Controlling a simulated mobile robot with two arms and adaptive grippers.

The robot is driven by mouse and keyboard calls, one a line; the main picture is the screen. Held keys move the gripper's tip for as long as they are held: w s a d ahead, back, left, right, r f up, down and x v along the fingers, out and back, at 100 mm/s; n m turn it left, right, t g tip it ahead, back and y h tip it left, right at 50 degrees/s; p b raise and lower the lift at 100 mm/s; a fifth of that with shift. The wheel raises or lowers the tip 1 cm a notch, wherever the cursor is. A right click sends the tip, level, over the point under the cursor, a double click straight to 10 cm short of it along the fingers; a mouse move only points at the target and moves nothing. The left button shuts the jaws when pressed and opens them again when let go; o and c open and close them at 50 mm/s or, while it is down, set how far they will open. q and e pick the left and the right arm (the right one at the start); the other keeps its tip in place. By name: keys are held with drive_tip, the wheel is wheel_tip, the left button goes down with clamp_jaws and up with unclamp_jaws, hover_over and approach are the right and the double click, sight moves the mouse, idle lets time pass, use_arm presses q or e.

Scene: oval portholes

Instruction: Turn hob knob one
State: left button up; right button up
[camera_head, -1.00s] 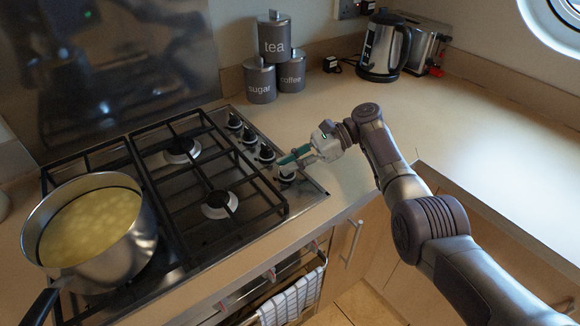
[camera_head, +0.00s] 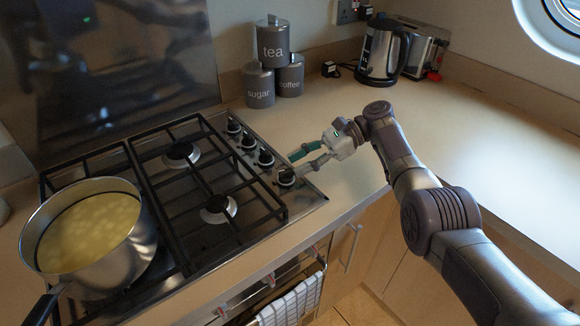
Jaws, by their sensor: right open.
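The hob (camera_head: 190,180) has a row of several dark knobs along its right side. The front knob (camera_head: 286,177) is nearest the counter's front edge, and another knob (camera_head: 265,157) sits just behind it. My right gripper (camera_head: 296,164) is open, with its fingers spread, just right of the front knob. One fingertip is close to that knob; I cannot tell whether it touches. Nothing shows between the fingers. My left gripper is out of view.
A steel pot (camera_head: 92,240) of pale yellow food stands on the hob's left side. Tea, sugar and coffee canisters (camera_head: 272,60), a kettle (camera_head: 383,50) and a toaster (camera_head: 425,50) stand along the back. The counter (camera_head: 450,120) on the right is clear.

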drive_tip(key=shift+v, duration=2)
